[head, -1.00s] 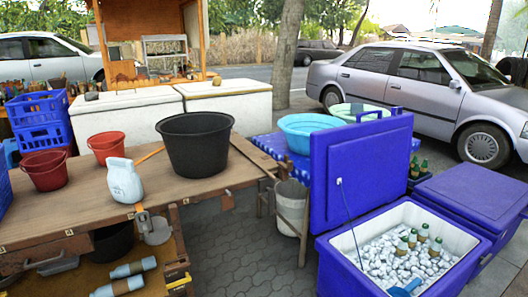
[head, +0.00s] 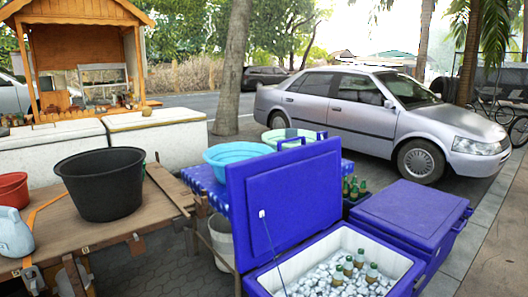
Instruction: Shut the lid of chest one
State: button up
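A blue chest (head: 404,277) with a white inner wall stands open at the lower right of the head view. Its blue lid (head: 287,203) is raised nearly upright on the left side of the chest, with a thin strap or stay (head: 268,238) running from the lid down into the box. Ice (head: 318,281) and several green bottles (head: 348,266) lie inside. A second blue chest (head: 408,213) stands shut just behind and to the right. I cannot read any number on either chest. My gripper is not in view.
A wooden table (head: 112,233) with a black tub (head: 102,184) is on the left. A light blue basin (head: 238,157) on a blue-covered table stands behind the lid. A bucket (head: 221,240) is left of the lid. Open paving (head: 490,240) lies right; a silver car (head: 375,115) is parked behind.

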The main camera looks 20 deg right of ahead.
aim_at(297, 190)
jog(key=l+u, duration=0.3)
jog(key=l, duration=1.85)
jog(key=i+l, duration=0.15)
jog(key=l, duration=0.4)
jog(key=i+l+u, duration=0.1)
jog(key=l, duration=0.45)
jog(key=i+l, duration=0.15)
jog(key=l, duration=0.45)
jog(key=i+l+u, duration=0.1)
jog(key=l, duration=0.45)
jog(key=i+l+u, duration=0.1)
jog(key=l, duration=0.45)
